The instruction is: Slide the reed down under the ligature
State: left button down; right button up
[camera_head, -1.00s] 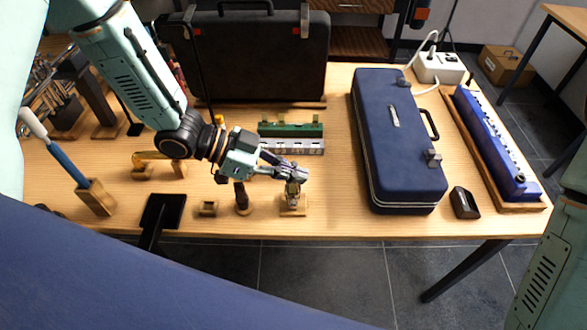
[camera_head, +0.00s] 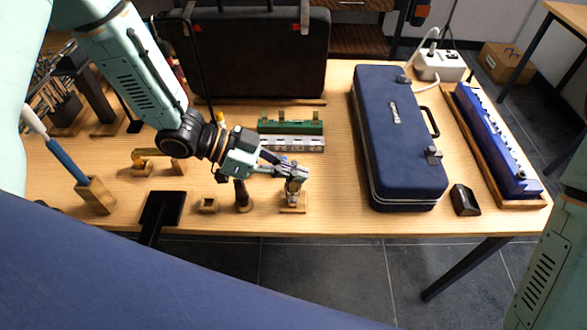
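My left gripper (camera_head: 299,171) is at the top of a small upright mouthpiece piece (camera_head: 293,197) on a wooden stand (camera_head: 293,209) near the table's front edge. The gripper's fingers cover the upper part of the piece. The reed and the ligature are too small and too hidden to make out apart. I cannot tell whether the fingers are closed on the reed. My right gripper is out of view; only part of my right arm shows at the lower right.
A dark upright peg (camera_head: 243,197) and a small wooden block (camera_head: 208,205) stand left of the stand. A blue case (camera_head: 395,140) lies to the right. A green and silver harmonica-like pair (camera_head: 291,134) lies behind. Bare table lies between the stand and the case.

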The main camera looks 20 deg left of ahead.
pick_arm(q)
jog(key=shift+f, duration=0.5)
dwell(0.6)
jog(key=c, duration=2.1)
grip_release()
jog(key=o, duration=0.7)
jog(key=shift+s, duration=0.1)
jog(key=shift+c, duration=0.2)
jog(key=shift+v, duration=6)
